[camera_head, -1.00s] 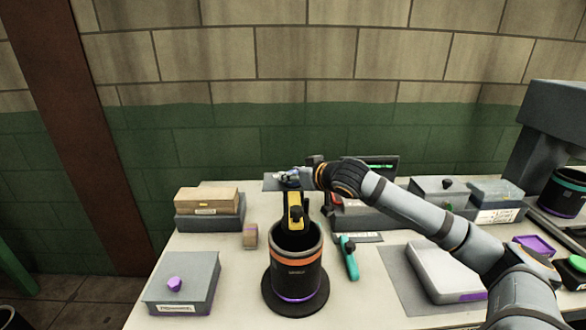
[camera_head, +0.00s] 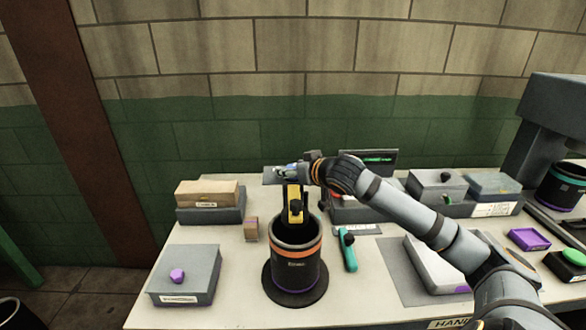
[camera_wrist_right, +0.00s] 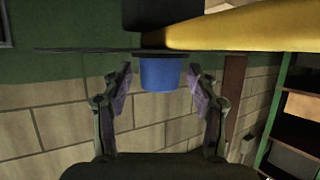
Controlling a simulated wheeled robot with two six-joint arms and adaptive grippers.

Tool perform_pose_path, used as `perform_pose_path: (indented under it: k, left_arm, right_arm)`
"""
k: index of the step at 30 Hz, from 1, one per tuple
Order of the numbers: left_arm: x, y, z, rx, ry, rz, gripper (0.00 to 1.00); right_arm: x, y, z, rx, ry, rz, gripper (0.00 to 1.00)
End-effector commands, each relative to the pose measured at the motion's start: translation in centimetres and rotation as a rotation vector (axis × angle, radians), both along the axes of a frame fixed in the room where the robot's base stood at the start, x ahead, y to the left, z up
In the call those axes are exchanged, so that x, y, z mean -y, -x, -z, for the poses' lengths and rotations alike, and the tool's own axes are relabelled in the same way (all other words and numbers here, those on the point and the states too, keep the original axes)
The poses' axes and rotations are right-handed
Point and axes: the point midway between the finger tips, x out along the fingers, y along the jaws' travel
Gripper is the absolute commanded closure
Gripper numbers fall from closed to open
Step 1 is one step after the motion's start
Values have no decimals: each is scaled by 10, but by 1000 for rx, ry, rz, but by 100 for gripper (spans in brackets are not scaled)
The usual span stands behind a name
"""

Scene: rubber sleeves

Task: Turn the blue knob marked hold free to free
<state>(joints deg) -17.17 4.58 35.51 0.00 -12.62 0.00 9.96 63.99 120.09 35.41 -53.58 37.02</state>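The blue knob (camera_wrist_right: 160,73) sits under a thin dark plate in the right wrist view, below a yellow and black part. My right gripper (camera_wrist_right: 160,84) is open, with one finger on each side of the knob and visible gaps on both sides. In the head view my right gripper (camera_head: 290,171) is at the top of a yellow and black upright (camera_head: 294,204) that rises from a dark cylinder with an orange band (camera_head: 296,268). There the gripper mostly hides the knob, and no hold or free marking is readable. My left gripper is out of view.
A grey box with a purple knob (camera_head: 184,260) and a wooden block (camera_head: 207,193) on a grey box stand left. A teal-handled tool (camera_head: 347,250) lies right of the cylinder. A brick wall (camera_head: 330,60) closes the back.

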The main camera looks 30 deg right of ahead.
Motion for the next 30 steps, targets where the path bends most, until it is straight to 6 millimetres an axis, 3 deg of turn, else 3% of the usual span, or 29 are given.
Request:
perform_pose_path:
  k: [8, 15, 21, 30]
  left_arm:
    - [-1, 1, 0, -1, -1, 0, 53]
    - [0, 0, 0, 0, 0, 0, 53]
    - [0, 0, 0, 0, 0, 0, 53]
    - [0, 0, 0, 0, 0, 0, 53]
  right_arm:
    - [0, -1, -12, 5, 1, 1, 41]
    - [0, -1, -65, 9, -4, 1, 41]
    - [0, 0, -94, 4, -3, 0, 41]
    - [0, 0, -100, 0, 0, 0, 41]
